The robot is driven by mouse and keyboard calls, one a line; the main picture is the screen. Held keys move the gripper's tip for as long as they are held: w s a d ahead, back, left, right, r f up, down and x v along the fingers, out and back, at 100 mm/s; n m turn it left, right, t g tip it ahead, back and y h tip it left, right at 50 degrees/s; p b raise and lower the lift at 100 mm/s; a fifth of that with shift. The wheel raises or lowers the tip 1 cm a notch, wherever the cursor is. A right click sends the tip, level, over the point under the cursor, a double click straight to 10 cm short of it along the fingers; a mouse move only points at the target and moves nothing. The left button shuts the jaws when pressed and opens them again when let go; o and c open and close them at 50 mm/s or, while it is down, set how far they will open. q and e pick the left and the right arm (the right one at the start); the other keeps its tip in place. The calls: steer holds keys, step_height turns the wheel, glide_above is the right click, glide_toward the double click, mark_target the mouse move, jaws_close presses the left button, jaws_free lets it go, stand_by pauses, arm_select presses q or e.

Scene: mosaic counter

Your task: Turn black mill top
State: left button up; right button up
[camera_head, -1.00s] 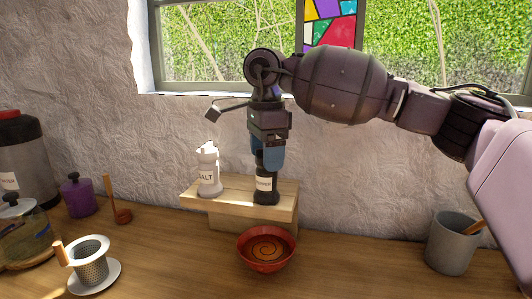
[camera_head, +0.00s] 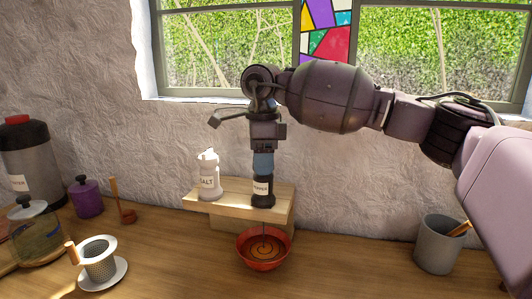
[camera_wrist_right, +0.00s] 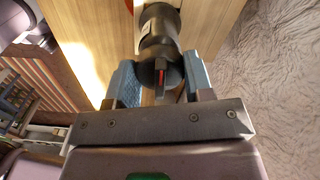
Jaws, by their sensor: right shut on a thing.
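The black mill (camera_head: 263,191) with a pale label stands upright on the wooden riser (camera_head: 227,209), to the right of the white salt mill (camera_head: 208,176). My right gripper (camera_head: 263,163) comes down from above and is shut on the mill's top, its blue fingers on either side. In the right wrist view the black mill (camera_wrist_right: 158,35) shows between the two blue fingers of the gripper (camera_wrist_right: 160,78), with a small red mark on its dark end. The fingers hide part of the top. My left gripper is not in view.
A red bowl (camera_head: 240,253) with orange-brown contents stands just in front of the riser. A grey cup (camera_head: 436,247) is at right. A strainer on a saucer (camera_head: 118,279), a purple jar (camera_head: 87,198) and a large flask (camera_head: 30,160) are at left.

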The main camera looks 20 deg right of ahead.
steer(key=m+p, duration=0.1)
steer(key=r+m+p, duration=0.1)
steer(key=shift+s+m, duration=0.15)
steer(key=shift+m, duration=0.25)
steer(key=m+p, duration=0.2)
steer(key=shift+f+m+p, duration=0.1)
steer(key=shift+m+p, duration=0.3)
steer(key=m+p, duration=0.2)
steer(key=m, duration=0.1)
steer(key=shift+f+p, duration=0.25)
steer(key=shift+p, duration=0.1)
steer(key=shift+w+f+m, duration=0.15)
steer(key=shift+w+m, duration=0.05)
steer(key=shift+m, duration=0.3)
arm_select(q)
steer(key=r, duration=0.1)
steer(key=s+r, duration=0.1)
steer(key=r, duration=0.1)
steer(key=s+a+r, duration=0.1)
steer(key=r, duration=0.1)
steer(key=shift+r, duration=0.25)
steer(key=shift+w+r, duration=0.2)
arm_select(e)
steer(key=o, duration=0.7)
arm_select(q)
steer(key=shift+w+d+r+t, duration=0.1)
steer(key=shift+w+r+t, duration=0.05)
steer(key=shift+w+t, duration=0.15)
arm_select(e)
steer(key=shift+o, duration=1.1)
